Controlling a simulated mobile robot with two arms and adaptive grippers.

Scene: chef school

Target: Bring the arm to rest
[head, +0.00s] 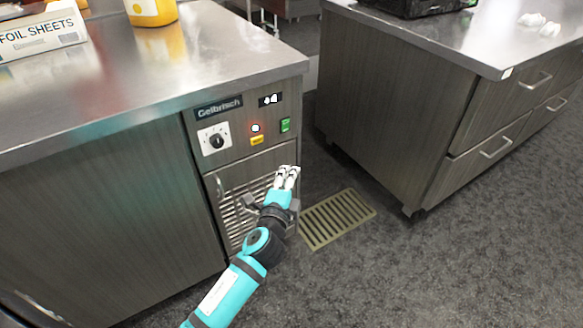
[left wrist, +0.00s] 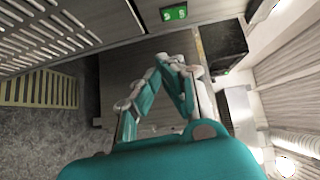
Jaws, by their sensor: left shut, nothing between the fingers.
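My left gripper (head: 287,177) is at the middle of the head view, in front of the vented lower panel of the steel counter cabinet. Its fingers are together with nothing between them. In the left wrist view the gripper (left wrist: 172,65) shows as teal and grey finger links closing toward each other, empty. The teal left arm (head: 232,285) comes up from the bottom of the head view. Whether the gripper touches the panel cannot be told. My right gripper is not in view.
The near counter (head: 190,62) carries a foil sheets box (head: 42,36) and a yellow container (head: 151,12). Its control panel has a dial (head: 215,139) and a green switch (head: 285,125). A floor grate (head: 337,218) lies between it and a drawer counter (head: 470,130). Open carpet fills the lower right.

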